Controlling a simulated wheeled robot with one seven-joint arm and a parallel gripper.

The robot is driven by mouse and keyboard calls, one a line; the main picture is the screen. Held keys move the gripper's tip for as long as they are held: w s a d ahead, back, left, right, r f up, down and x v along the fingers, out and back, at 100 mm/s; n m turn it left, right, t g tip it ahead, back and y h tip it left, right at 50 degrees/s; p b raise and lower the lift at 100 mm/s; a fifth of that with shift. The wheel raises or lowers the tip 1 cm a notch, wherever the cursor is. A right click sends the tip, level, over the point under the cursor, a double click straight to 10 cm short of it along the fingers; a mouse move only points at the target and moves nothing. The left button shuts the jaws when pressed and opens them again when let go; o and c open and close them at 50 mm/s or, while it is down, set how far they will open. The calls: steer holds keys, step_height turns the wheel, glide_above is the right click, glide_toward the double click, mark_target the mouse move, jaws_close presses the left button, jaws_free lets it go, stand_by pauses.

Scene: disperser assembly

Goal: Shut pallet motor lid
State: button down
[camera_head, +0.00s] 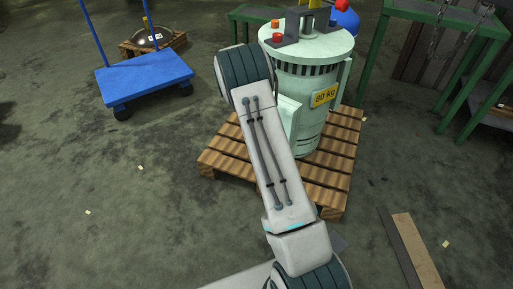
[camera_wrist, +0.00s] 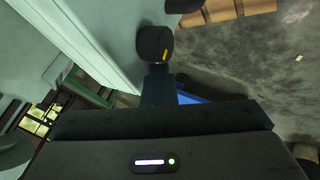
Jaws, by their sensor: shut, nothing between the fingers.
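The pallet motor (camera_head: 310,85) is a pale green upright cylinder with a yellow "80 kg" label, standing on a wooden pallet (camera_head: 335,175). A pale flat panel (camera_head: 289,117), apparently its lid, juts from its left front side and is partly covered by my arm. In the head view my gripper is hidden behind my arm. In the wrist view my gripper (camera_wrist: 157,82) is shut and empty. A black round piece (camera_wrist: 152,43) with a yellow mark shows at its tip, close to a long pale edge (camera_wrist: 108,45). I cannot tell whether they touch.
A blue cart (camera_head: 145,76) stands at the upper left, with a small wooden pallet (camera_head: 128,47) behind it. A green-framed table (camera_head: 440,15) stands at the right. Planks (camera_head: 415,250) lie at the lower right. The floor at the left is mostly clear.

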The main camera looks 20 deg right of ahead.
steer(key=shift+w+d+r, duration=0.1)
steer(key=shift+d, duration=0.1)
steer(key=s+a+r+m+g+y+p, duration=0.15)
steer(key=s+a+r+p, duration=0.25)
steer(key=s+r+p, duration=0.75)
steer(key=s+a+r+m+g+p, duration=0.15)
steer(key=s+a+r+p, duration=0.3)
steer(key=s+r, duration=1.3)
steer(key=s+a+r+p, duration=0.1)
steer(key=s+r+p, duration=0.6)
steer(key=s+r, duration=0.2)
steer(key=s+a+r+m+g+y+p, duration=0.1)
steer(key=s+a+r+p, duration=0.1)
steer(key=s+r+p, duration=0.5)
steer(key=s+r, duration=0.2)
steer(key=s, duration=0.2)
steer(key=shift+s+a+m, duration=0.25)
steer(key=shift+s+m, duration=0.05)
